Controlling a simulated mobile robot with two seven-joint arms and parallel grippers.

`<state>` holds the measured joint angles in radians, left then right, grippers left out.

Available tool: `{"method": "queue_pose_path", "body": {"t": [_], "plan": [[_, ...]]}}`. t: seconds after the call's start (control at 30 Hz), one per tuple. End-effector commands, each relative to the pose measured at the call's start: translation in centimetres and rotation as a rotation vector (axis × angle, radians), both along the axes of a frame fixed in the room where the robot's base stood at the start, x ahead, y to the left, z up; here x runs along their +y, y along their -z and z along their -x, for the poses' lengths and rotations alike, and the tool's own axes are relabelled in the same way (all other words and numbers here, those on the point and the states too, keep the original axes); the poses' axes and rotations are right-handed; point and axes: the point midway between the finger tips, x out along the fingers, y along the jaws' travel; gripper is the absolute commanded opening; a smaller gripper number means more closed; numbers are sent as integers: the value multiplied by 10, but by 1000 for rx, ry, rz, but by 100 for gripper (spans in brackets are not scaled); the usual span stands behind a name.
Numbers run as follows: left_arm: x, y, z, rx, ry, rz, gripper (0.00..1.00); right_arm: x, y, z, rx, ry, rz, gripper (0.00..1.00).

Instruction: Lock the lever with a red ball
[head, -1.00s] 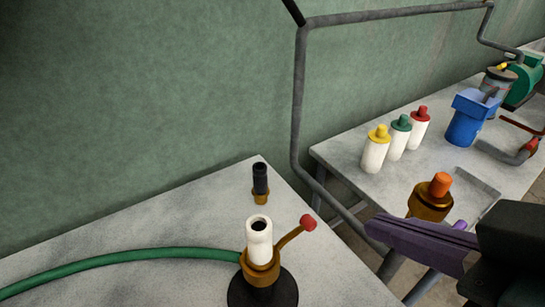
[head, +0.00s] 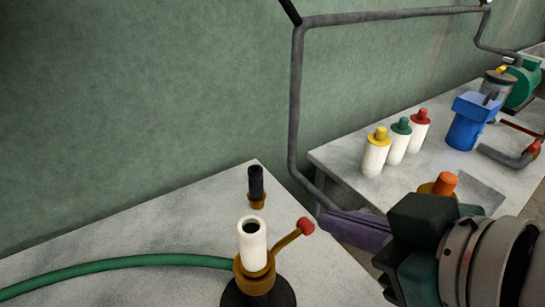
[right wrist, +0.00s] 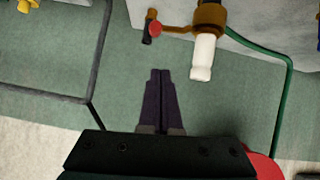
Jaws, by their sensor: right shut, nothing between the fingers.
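The lever (head: 285,240) is a brass arm ending in a red ball (head: 305,226). It sticks out to the right and slants up from a brass collar (head: 254,277). A white cylinder (head: 252,242) stands upright in the collar, on a black round base. In the right wrist view the red ball (right wrist: 156,28) lies just beyond my fingertips. My right gripper (head: 328,221) is shut and empty. Its purple fingers point left at the ball, with a small gap in the head view. My left gripper is not in view.
A green hose (head: 120,263) runs left from the collar across the grey table. A black nozzle (head: 256,185) stands behind it. A grey pipe (head: 294,110) rises along the wall. Bottles (head: 376,152) and a blue device (head: 472,120) stand on the right table.

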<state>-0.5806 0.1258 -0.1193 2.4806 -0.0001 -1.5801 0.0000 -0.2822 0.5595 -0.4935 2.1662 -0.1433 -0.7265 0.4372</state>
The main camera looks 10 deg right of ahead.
Motion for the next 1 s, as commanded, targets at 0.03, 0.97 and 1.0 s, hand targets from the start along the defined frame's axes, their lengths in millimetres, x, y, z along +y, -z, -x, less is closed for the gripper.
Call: {"method": "queue_pose_path", "body": {"t": [0.03,0.97,1.0], "plan": [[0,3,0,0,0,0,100,3,7,-11,-3,2,-1,0],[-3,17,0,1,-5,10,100,11,64,-45,1,-1,-3,0],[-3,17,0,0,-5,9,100,12,64,-45,2,-1,-5,0]]}}
